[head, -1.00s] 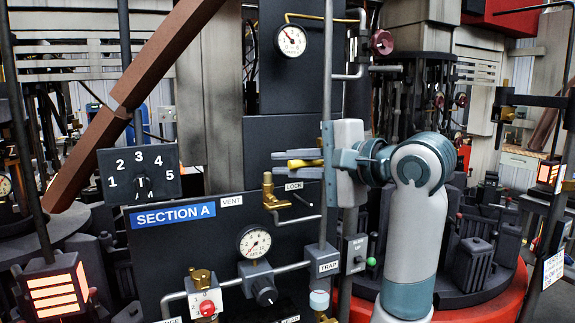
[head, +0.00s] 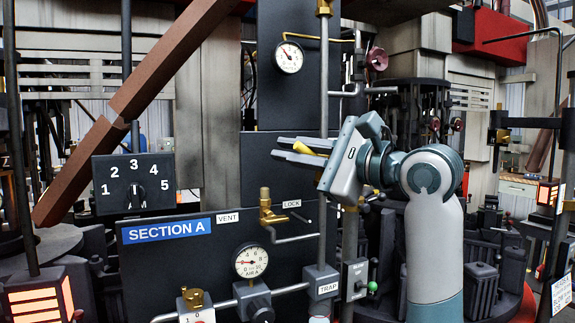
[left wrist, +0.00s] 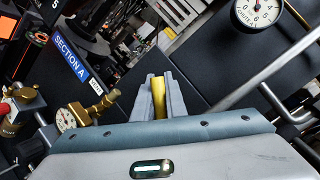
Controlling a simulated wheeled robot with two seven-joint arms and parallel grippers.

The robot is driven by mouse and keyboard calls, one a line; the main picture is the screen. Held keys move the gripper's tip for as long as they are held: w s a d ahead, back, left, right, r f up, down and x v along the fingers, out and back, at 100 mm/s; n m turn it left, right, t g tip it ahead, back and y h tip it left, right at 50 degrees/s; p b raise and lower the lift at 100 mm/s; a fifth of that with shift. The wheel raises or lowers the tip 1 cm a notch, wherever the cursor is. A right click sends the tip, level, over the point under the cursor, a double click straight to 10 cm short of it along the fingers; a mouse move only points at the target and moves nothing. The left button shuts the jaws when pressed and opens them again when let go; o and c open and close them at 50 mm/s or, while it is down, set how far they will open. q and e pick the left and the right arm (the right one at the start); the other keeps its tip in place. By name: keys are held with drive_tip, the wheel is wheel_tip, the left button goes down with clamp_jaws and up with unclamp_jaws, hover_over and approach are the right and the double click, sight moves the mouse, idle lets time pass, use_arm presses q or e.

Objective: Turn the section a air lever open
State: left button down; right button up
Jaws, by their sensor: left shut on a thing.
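The yellow lever (head: 308,149) is at the vertical grey pipe (head: 324,85), above the SECTION A panel. My left gripper (head: 290,148) is shut on this lever, with one finger above it and one below. The gripper and lever are tilted, their left ends higher. In the left wrist view the yellow lever (left wrist: 162,72) stands between the two grey fingers (left wrist: 158,98). The lever's joint with the pipe is hidden by the gripper. The SECTION A label (head: 170,229) is blue. My right gripper is not in view.
A brass valve (head: 267,208) with a bent pipe sits below the gripper, near the LOCK tag. A round gauge (head: 251,261) and a dark numbered selector (head: 134,183) are on the left. A switch box (head: 355,281) with a green knob stands close to my arm.

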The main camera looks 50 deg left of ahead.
sight(314, 154)
use_arm(q)
drive_tip(key=shift+w+r, duration=0.1)
drive_tip(key=shift+r, duration=0.05)
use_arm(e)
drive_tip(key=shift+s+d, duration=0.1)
use_arm(q)
drive_tip(key=c, duration=1.8)
unclamp_jaws()
drive_tip(key=shift+d, duration=0.15)
